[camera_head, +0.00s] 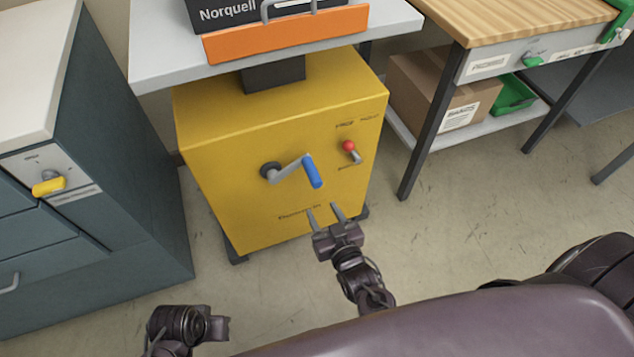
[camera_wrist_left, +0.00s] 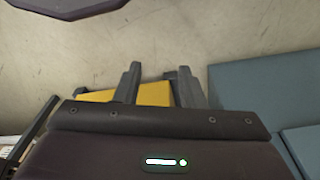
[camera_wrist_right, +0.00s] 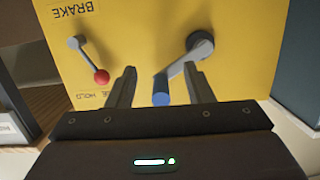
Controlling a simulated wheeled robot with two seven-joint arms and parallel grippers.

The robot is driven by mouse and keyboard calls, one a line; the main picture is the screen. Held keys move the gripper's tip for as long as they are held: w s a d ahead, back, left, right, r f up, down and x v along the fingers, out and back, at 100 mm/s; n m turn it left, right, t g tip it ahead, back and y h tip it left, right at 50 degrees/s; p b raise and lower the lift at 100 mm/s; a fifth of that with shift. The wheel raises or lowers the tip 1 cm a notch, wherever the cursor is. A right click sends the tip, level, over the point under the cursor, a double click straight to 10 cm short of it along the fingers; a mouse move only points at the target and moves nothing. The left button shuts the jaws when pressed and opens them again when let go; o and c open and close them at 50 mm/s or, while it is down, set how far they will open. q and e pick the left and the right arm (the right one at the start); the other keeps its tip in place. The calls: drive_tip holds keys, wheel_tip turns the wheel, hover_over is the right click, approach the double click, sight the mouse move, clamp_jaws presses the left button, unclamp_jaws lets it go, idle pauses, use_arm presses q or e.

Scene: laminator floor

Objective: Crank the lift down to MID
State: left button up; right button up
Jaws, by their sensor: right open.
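The yellow lift cabinet (camera_head: 225,195) carries a crank (camera_head: 287,172) on its front. Its blue handle (camera_head: 313,171) points downward to the right of the hub. A small lever with a red knob (camera_head: 349,146) sits right of the crank; in the right wrist view, BRAKE and HOLD are printed near it. My right gripper (camera_head: 324,215) is open and empty in front of the cabinet. In the right wrist view the blue handle (camera_wrist_right: 161,90) appears between its fingers, apparently beyond them. My left gripper (camera_wrist_left: 158,85) is open and empty; its fingers are hidden in the head view.
The grey lift platform (camera_head: 160,62) bears an orange-fronted holder (camera_head: 285,35) and a dark Norquell box (camera_head: 228,13). A teal cabinet (camera_head: 110,190) with a yellow knob (camera_head: 48,187) stands left. A wooden-topped bench (camera_head: 520,18) stands right. Floor between is clear.

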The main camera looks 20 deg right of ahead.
sight(312, 174)
drive_tip(key=w+r, duration=0.1)
drive_tip(key=w, duration=0.2)
drive_tip(key=w+r+t+b, duration=0.1)
drive_tip(key=w+r, duration=0.1)
drive_tip(key=w, duration=0.1)
drive_tip(key=w+r+t+b, duration=0.1)
drive_tip(key=w+r, duration=0.1)
drive_tip(key=w, duration=0.1)
drive_tip(key=shift+w+r+m, duration=0.1)
drive_tip(key=shift+m, duration=0.3)
use_arm(q)
drive_tip(key=r, duration=0.1)
drive_tip(key=d+r, duration=0.2)
drive_tip(key=shift+w+r+t, duration=0.15)
drive_tip(key=shift+w+t, duration=0.1)
drive_tip(key=shift+t, duration=0.15)
use_arm(e)
clamp_jaws()
